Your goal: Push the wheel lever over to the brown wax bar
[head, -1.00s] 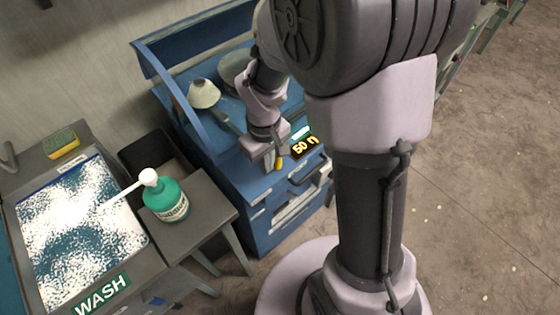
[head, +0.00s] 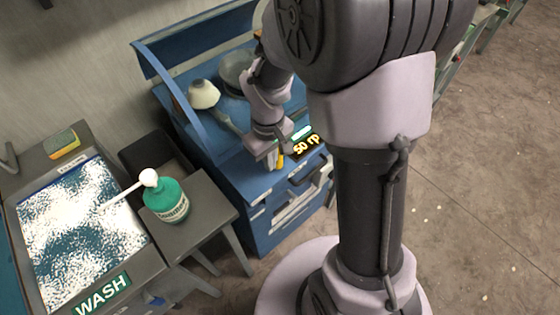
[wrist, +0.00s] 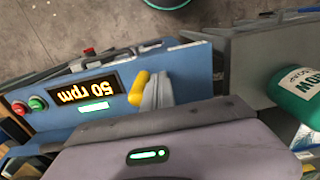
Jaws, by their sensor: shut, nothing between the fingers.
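A blue wheel bench (head: 255,185) carries a grey disc (head: 235,70), partly hidden by my arm. A yellow knob (head: 280,161) shows at the bench front, beside my gripper (head: 271,160); I take it for the wheel lever's end. In the wrist view the yellow knob (wrist: 138,88) stands right against the grey fingers of my gripper (wrist: 157,92), on their left side. My fingers are shut with nothing between them. Whether they touch the knob is unclear. I cannot make out the brown wax bar for certain.
A display (wrist: 80,92) reads 50 rpm, with green (wrist: 37,103) and red (wrist: 19,108) buttons beside it. A cream domed object (head: 203,94) stands on the bench. A green bottle (head: 166,200) and a wash tray (head: 130,280) are at left.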

